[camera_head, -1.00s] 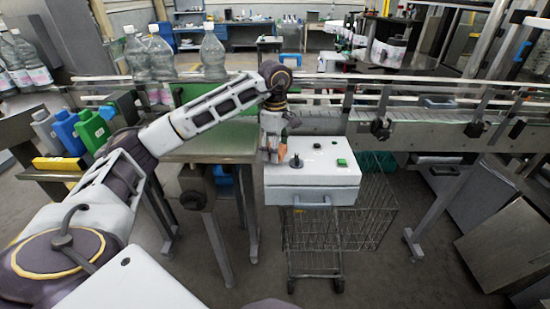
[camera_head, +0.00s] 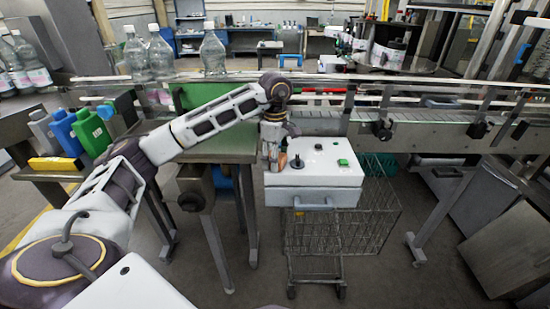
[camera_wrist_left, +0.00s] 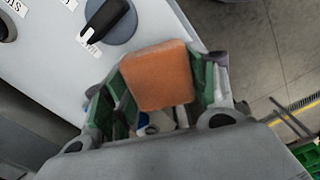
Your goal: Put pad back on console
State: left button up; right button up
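The pad (camera_wrist_left: 160,76) is a flat orange-brown block. In the left wrist view it sits between the two green-lined fingers of my left gripper (camera_wrist_left: 165,90), which are closed on it. In the head view the pad (camera_head: 282,161) shows at the fingertips of my left gripper (camera_head: 273,158). The console (camera_head: 320,168) is a white box with a dark knob and a green button. Contact between pad and console cannot be told. My right gripper is out of view.
A wire cart (camera_head: 345,230) stands under the console. A green-topped table (camera_head: 215,140) is left of it, and the conveyor (camera_head: 430,130) runs behind. Coloured jugs (camera_head: 92,132) stand at the left, and a clear bottle (camera_head: 213,50) stands behind my arm.

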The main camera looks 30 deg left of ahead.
pick_arm(q)
jog(key=o, duration=0.4)
jog(key=shift+r, duration=0.15)
